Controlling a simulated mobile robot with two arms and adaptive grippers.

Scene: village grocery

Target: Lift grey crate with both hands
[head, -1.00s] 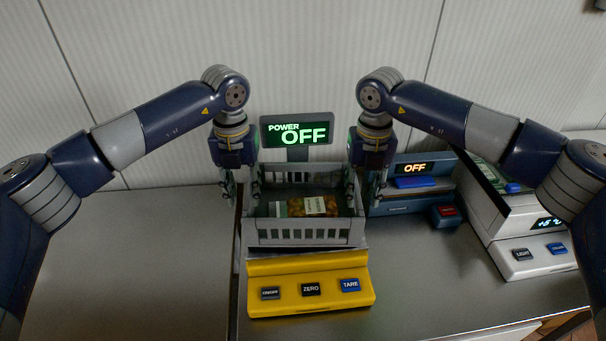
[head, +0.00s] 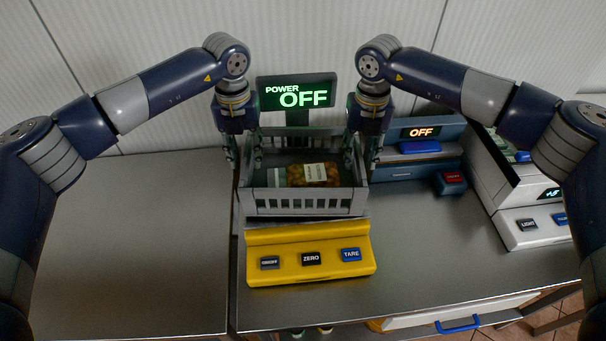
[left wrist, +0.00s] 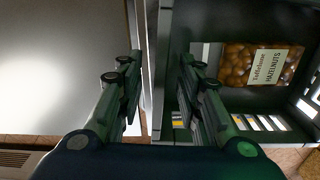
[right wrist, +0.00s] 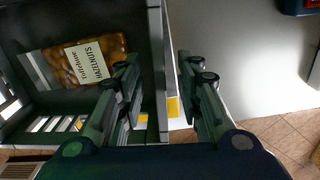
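The grey crate (head: 309,203) stands upright on the yellow scale (head: 310,259); it holds a bag of hazelnuts (head: 316,174). My left gripper (head: 243,164) points down at the crate's left wall. In the left wrist view its two fingers (left wrist: 160,85) are apart, one outside and one inside the wall (left wrist: 159,60), with gaps beside it. My right gripper (head: 362,164) is likewise at the right wall. In the right wrist view its fingers (right wrist: 160,85) are apart, straddling that wall (right wrist: 155,60). The crate's base on the scale is partly hidden.
The scale's display (head: 297,93) behind the crate reads POWER OFF. A blue device (head: 405,171) and a white scale (head: 517,202) stand to the right. The metal counter (head: 140,240) is clear on the left. A drawer with a blue handle (head: 459,325) is below the front edge.

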